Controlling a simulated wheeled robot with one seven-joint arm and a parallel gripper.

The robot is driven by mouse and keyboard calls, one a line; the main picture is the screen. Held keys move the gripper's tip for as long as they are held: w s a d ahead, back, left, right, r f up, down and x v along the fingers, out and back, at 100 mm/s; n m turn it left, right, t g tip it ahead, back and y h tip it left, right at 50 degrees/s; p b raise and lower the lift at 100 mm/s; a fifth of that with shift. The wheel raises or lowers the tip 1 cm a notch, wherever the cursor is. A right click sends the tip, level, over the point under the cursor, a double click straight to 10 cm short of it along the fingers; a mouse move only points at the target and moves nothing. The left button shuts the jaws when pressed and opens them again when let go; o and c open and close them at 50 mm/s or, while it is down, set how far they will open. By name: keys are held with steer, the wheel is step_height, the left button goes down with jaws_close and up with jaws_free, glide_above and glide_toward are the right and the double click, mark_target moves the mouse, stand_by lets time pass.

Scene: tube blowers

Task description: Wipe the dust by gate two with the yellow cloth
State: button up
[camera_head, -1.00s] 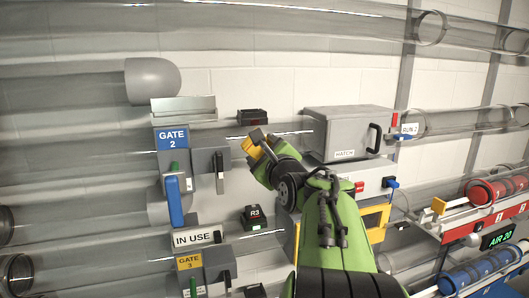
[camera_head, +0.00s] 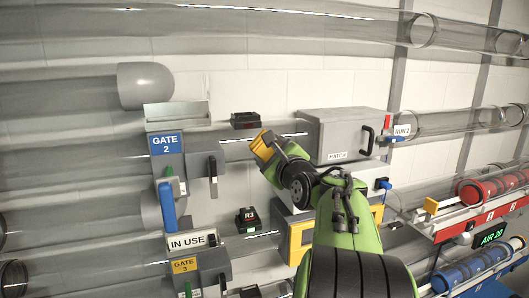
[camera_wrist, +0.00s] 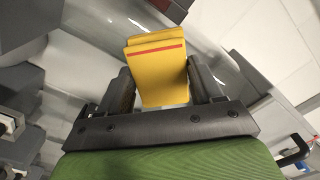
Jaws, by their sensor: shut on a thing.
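The yellow cloth (camera_wrist: 157,68) is a folded block with a red stripe, held between the two dark fingers of my gripper (camera_wrist: 160,90) in the wrist view. In the head view the cloth (camera_head: 264,147) shows at the tip of my gripper (camera_head: 276,153), in front of the wall and right of gate two. Gate two (camera_head: 166,147) is a grey box with a blue sign, a green-tipped part, a blue handle and a black-handled lever. A light open tray (camera_head: 177,114) sits on top of it. I cannot make out any dust.
A grey hatch box (camera_head: 345,135) stands right of my gripper. An IN USE sign (camera_head: 190,240) and gate three (camera_head: 187,268) are below gate two. Clear tubes run across the wall. Red carriers (camera_head: 492,187) and blue carriers (camera_head: 470,272) lie in racks at right.

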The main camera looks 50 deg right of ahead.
mark_target(255, 153)
steer(key=w+a, duration=0.1)
steer(key=w+a+p, duration=0.1)
steer(key=a, duration=0.1)
steer(key=shift+a, duration=0.2)
stand_by(1.2)
steer(key=shift+s+a+f+b, duration=0.1)
steer(key=shift+s+a+b, duration=0.1)
steer(key=shift+s+b, duration=0.3)
steer(key=shift+b+v, duration=0.6)
steer(key=shift+v, duration=1.75)
steer(key=v, duration=0.3)
steer(key=shift+b, duration=0.3)
